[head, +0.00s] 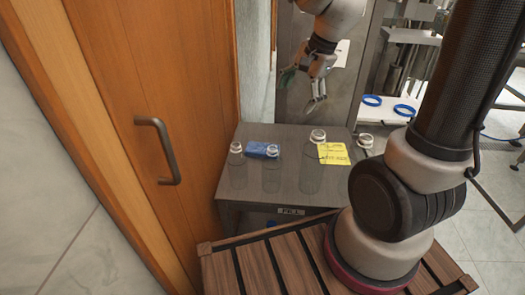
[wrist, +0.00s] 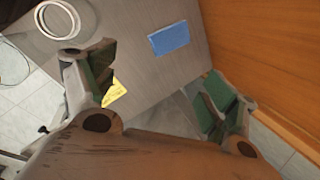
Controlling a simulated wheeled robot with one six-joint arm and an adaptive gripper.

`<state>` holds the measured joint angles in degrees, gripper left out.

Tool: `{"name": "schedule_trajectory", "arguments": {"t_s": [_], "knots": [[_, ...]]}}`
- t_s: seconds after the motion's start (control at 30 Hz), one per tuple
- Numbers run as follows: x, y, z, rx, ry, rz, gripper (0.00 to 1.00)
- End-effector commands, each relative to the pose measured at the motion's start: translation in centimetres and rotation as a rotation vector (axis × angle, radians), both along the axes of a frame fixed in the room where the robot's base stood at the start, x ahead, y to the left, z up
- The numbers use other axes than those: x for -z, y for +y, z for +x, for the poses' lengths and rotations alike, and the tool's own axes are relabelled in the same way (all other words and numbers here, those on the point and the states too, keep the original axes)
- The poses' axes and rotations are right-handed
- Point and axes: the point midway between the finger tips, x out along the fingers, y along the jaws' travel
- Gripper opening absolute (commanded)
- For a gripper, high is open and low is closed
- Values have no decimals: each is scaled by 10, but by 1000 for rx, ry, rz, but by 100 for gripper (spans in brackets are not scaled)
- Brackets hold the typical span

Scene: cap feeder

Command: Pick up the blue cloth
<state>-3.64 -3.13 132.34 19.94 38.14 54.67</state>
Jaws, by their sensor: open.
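The blue cloth (head: 256,149) lies flat on the small grey table (head: 240,208), behind the clear bottles. In the wrist view the cloth (wrist: 170,38) shows fully as a blue rectangle on the tabletop, beyond my fingers and roughly between them. My gripper (head: 302,88) hangs above the back of the table, clear of the cloth. In the wrist view my gripper (wrist: 160,88) has its two green-padded fingers spread wide, with nothing between them.
Clear bottles with white tops stand on the table: left (head: 236,170), middle (head: 271,175) and right (head: 311,172). A yellow note (head: 333,153) lies at the right. A wooden door with a handle (head: 158,150) closes off the left side.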

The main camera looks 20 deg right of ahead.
Motion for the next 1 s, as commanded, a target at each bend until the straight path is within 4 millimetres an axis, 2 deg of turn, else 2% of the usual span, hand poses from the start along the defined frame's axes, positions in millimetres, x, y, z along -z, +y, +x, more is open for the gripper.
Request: {"name": "schedule_trajectory", "arguments": {"t_s": [0.03, 0.1, 0.2, 0.3, 0.4, 0.6, 0.87, 1.0], "knots": [[20, 7, 14, 99, 47, 33, 86], [47, 16, 33, 260, 106, 82, 86], [86, 27, 55, 480, 183, 135, 86], [120, 35, 69, 660, 242, 169, 86], [144, 40, 77, 787, 282, 190, 86], [167, 44, 83, 880, 309, 204, 86], [197, 55, 87, 878, 310, 202, 86], [218, 64, 89, 877, 311, 202, 86]]}}
